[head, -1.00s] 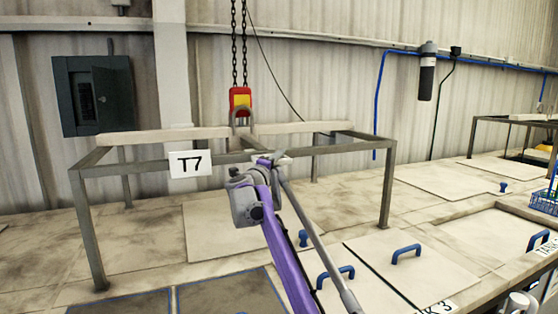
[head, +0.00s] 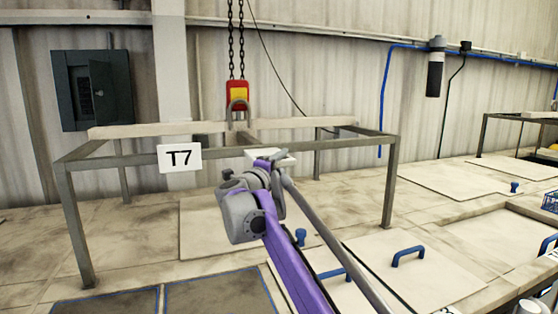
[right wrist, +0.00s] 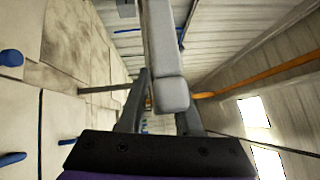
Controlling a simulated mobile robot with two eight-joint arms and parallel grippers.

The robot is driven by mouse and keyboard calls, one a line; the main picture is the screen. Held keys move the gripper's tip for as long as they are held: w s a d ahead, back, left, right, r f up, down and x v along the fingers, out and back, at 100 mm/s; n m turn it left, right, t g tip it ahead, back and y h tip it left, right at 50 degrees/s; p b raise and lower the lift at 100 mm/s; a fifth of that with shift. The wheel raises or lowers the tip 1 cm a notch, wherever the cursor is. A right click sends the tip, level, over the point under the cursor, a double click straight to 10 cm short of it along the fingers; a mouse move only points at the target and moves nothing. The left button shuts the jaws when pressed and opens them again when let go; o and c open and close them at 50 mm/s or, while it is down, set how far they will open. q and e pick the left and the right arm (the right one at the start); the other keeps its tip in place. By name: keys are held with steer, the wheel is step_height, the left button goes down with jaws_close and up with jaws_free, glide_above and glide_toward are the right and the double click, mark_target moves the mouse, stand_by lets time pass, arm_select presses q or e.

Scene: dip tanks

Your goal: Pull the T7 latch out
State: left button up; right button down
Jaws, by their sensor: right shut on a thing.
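The T7 rack is a grey metal frame (head: 228,147) with a white T7 sign (head: 180,158) at its front left. A pale block (head: 287,160), which seems to be the latch, shows just below the front rail beside my right gripper (head: 271,160). In the right wrist view a light grey bar (right wrist: 166,55) runs between the two dark fingers of the same gripper (right wrist: 160,100), which is shut on it. My gripper hides part of the block, and its exact joint to the rail is unclear. My left gripper is out of view.
A red and yellow hoist hook (head: 237,98) hangs on chains over a pale beam (head: 140,131) on the frame. Tank lids with blue handles (head: 408,255) lie at right. A dark cabinet (head: 90,90) is on the back wall.

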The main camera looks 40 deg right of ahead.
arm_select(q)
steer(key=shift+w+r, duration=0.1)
arm_select(e)
steer(key=shift+d+r, duration=0.1)
steer(key=shift+r, duration=0.2)
steer(key=c, duration=0.9)
jaws_free()
steer(key=shift+o, duration=0.9)
steer(key=shift+s, duration=0.15)
steer(key=shift+f, duration=0.1)
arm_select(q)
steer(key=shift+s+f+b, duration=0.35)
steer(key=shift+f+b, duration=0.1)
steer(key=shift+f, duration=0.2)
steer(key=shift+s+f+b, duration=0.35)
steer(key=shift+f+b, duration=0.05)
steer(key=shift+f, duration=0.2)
arm_select(e)
steer(key=v, duration=1.1)
